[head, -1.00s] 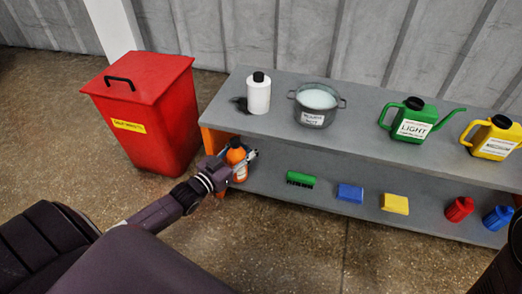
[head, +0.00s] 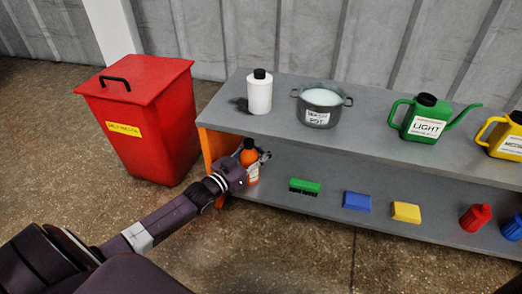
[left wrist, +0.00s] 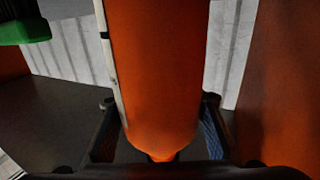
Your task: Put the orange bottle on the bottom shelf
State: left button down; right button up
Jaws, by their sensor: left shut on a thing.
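The orange bottle (head: 248,158) with a dark cap is upright at the left end of the bottom shelf (head: 335,207) of the grey bench. My left gripper (head: 262,157) is shut on it, reaching in from the front left. In the left wrist view the bottle (left wrist: 155,70) fills the middle, between the two fingers (left wrist: 158,125). Its base is partly hidden by my gripper in the head view, so I cannot tell whether it touches the shelf. My right gripper is not in view.
An orange side panel (head: 215,150) closes the bench's left end, close to the bottle. A green brush (head: 304,186), blue sponge (head: 356,201) and yellow sponge (head: 406,212) lie farther right on the shelf. A red bin (head: 145,120) stands left.

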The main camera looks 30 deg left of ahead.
pick_arm(q)
jog(key=c, duration=2)
grip_release()
jog(key=shift+f, duration=0.1)
jog(key=shift+c, duration=0.2)
jog(key=o, duration=0.8)
